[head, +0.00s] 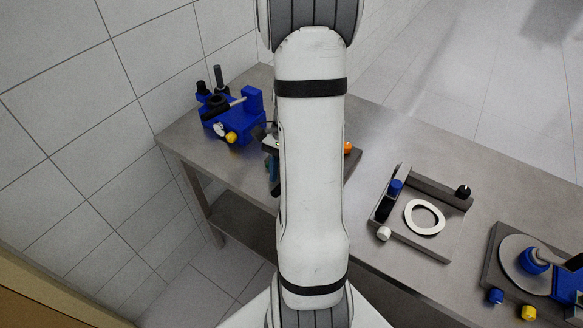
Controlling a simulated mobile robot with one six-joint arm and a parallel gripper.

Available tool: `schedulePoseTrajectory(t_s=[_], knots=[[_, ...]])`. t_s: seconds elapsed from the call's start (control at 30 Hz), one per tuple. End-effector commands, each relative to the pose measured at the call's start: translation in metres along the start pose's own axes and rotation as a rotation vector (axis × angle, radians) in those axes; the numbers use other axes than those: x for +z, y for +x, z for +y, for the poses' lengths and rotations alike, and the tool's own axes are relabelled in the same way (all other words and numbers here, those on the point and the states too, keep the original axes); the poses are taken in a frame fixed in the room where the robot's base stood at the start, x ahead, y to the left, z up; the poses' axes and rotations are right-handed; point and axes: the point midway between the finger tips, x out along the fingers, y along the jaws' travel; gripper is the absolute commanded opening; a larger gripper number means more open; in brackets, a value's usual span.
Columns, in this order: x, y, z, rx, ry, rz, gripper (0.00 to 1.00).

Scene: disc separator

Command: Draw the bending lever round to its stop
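A blue bending fixture (232,113) stands on the left end of the bench. It has a grey upright post, dark round parts, a short light rod and white and yellow knobs at its front. I cannot tell for sure which of its parts is the bending lever. My white arm crosses the middle of the view and hides most of my gripper (264,137). Only dark and grey parts of it show at the arm's left edge, close to the fixture's right side. Whether it touches the fixture, and how its fingers stand, is not visible.
The grey bench (410,140) runs from left to right. A frame (431,246) with a white ring (411,217) lies right of my arm. A station with a grey disc (511,262) and blue parts stands far right. An orange knob (347,148) shows beside my arm. A tiled wall rises at left.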

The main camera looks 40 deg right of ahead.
Motion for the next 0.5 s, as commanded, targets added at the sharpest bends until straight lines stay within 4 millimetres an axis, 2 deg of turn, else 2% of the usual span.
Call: schedulePoseTrajectory(t_s=[0.27, 0.5], knots=[[0.000, -0.004, 0.000, 0.002, 0.000, -0.002, 0.41], [-0.001, -0.042, -0.002, 0.000, -0.001, 0.001, 0.41]])
